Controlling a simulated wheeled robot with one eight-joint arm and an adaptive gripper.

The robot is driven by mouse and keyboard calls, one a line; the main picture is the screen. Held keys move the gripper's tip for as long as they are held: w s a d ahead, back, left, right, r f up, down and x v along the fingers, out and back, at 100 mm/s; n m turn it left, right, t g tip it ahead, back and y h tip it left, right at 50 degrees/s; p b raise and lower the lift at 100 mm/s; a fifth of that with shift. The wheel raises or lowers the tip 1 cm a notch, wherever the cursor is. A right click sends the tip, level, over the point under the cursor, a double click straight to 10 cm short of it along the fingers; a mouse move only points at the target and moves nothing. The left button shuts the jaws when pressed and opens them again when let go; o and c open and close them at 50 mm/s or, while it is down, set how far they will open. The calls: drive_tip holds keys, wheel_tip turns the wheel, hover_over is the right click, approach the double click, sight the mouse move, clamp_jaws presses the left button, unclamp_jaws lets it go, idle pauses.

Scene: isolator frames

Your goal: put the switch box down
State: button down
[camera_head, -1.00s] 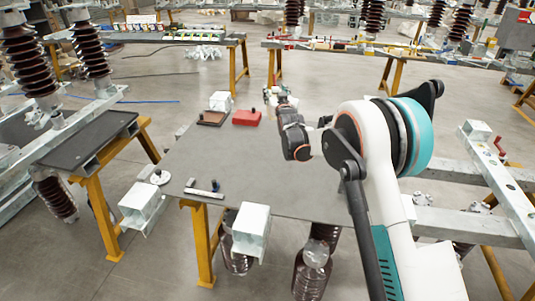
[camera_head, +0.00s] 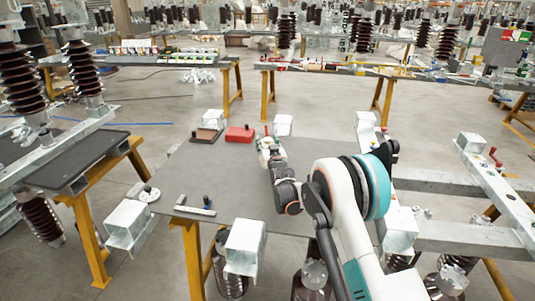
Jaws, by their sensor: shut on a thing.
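My gripper (camera_head: 268,147) is over the far part of the grey table (camera_head: 235,175), just right of and slightly nearer than a red box (camera_head: 240,134). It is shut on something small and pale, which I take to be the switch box. The gripper and wrist cover most of it, so its shape is unclear. I cannot tell whether it touches the table top or hangs just above it.
A brown flat box (camera_head: 206,135) lies left of the red box. A metal angle piece (camera_head: 195,210) with a dark knob lies near the table's front left corner. White square beam ends (camera_head: 245,245) stick out around the table. The table's middle is clear.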

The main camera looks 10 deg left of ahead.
wheel_tip(320, 180, down, 4)
drive_tip(key=shift+b, duration=0.7)
drive_tip(key=shift+r, duration=0.1)
drive_tip(key=c, duration=0.7)
unclamp_jaws()
drive_tip(key=shift+c, duration=0.2)
drive_tip(key=p+v, duration=0.3)
drive_tip(key=v, duration=0.9)
